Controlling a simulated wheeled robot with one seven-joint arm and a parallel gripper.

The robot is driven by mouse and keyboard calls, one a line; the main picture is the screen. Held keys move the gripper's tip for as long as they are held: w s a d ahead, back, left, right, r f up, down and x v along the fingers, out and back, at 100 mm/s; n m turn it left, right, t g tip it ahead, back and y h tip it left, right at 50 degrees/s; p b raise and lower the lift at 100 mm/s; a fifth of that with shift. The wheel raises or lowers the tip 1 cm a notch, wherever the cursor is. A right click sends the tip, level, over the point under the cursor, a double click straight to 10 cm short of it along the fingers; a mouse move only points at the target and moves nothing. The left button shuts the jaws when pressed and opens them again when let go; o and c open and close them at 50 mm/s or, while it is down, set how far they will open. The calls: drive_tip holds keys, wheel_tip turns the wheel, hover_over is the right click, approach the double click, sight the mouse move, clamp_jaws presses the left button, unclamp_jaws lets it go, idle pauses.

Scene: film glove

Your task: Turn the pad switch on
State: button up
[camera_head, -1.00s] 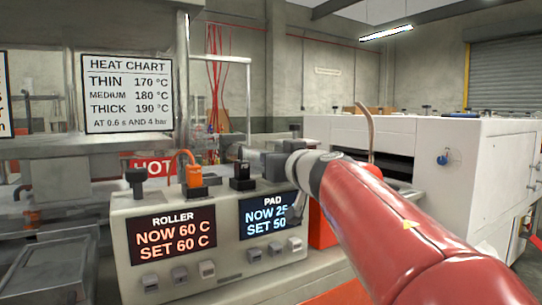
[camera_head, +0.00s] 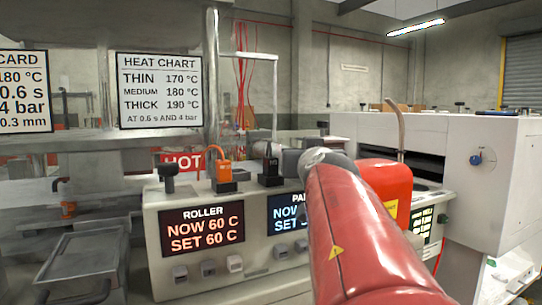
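The grey control box (camera_head: 256,220) stands in the middle of the head view. Its dark roller display (camera_head: 203,230) reads NOW 60 C, SET 60 C. The blue pad display (camera_head: 284,215) is partly hidden behind my red arm. On top of the box are a black knob (camera_head: 168,178), an orange switch (camera_head: 222,170) and a black switch (camera_head: 270,170) nearer the pad display. My gripper (camera_head: 288,160) is a grey shape just right of the black switch. Its fingers do not show clearly, so I cannot tell whether they touch the switch or are open.
Several small switches (camera_head: 208,268) line the box's lower front. A red box (camera_head: 388,185) with a yellow label stands behind my arm. A white machine (camera_head: 495,180) fills the right. A heat chart (camera_head: 160,90) and another card hang at left. A metal tray (camera_head: 85,250) is at lower left.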

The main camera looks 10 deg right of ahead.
drive_tip(key=shift+r, duration=0.15)
drive_tip(key=o, duration=0.9)
drive_tip(key=shift+o, duration=0.2)
